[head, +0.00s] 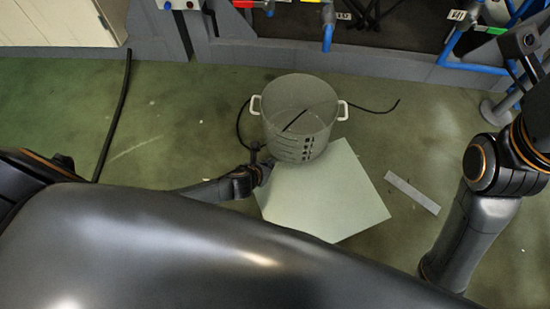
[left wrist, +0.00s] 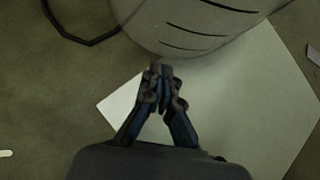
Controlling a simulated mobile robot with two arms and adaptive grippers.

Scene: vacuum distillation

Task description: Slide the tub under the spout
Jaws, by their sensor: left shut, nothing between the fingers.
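The tub (head: 299,122) is a translucent grey bucket with two white handles and dark level marks on its front. It stands upright on the green floor, at the back edge of a pale square sheet (head: 335,200). In the left wrist view the lower wall of the tub (left wrist: 185,25) shows at the top. My left gripper (head: 265,165) is low at the tub's front left, shut and empty. In the left wrist view its fingertips (left wrist: 160,72) are together just short of the tub wall; I cannot tell whether they touch. My right gripper is out of view. I cannot make out the spout.
A grey frame with blue pipes (head: 470,68) and coloured valves runs along the back. A black cable (head: 118,115) lies on the floor at left, and another black line passes behind the tub. A flat grey strip (head: 411,193) lies right of the sheet. Green floor around is open.

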